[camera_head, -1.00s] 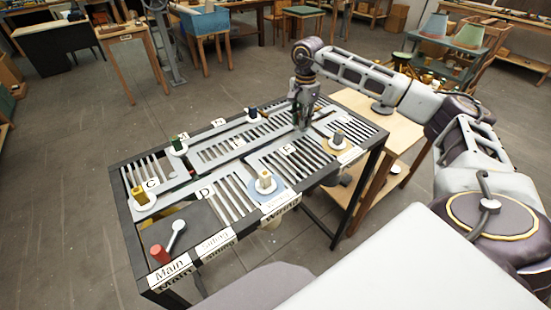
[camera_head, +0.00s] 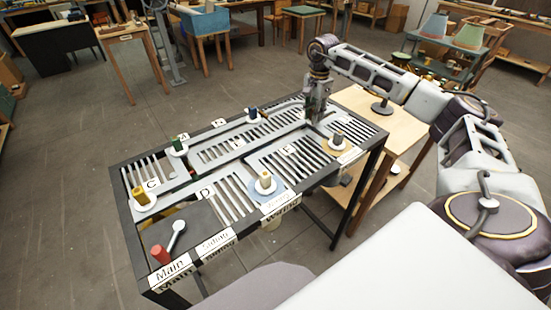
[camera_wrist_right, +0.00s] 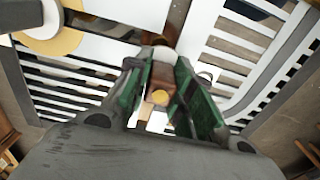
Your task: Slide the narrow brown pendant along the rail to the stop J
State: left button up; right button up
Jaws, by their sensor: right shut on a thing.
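My right gripper (camera_head: 314,117) is over the far right part of the slotted table (camera_head: 128,222), its fingers pointing down at the rail plate. In the right wrist view the green-padded fingers (camera_wrist_right: 165,62) are shut on a narrow brown piece (camera_wrist_right: 162,73), which looks like the narrow brown pendant. A yellow round end shows on it. In the head view the fingers hide this piece. I cannot make out which label is stop J; several letter cards, such as C (camera_head: 152,184) and D (camera_head: 205,193), lie on the plate. My left gripper is not in view.
Other pegs on round bases stand along the rails: green (camera_head: 178,146), dark blue (camera_head: 253,113), yellow (camera_head: 141,196), cream (camera_head: 265,182) and grey (camera_head: 339,138). A red cylinder (camera_head: 160,255) and a grey lever (camera_head: 176,236) are at the front left.

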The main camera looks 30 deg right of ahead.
jog(key=shift+d, duration=0.85)
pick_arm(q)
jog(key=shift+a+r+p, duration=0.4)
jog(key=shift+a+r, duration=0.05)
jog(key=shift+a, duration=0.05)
pick_arm(e)
jog(key=d, duration=0.3)
jog(key=shift+w+d, duration=0.25)
jog(key=shift+d, duration=0.05)
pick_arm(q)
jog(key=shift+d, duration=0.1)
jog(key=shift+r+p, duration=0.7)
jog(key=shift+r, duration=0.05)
pick_arm(e)
jog(key=d, duration=0.6)
jog(key=shift+w, duration=0.2)
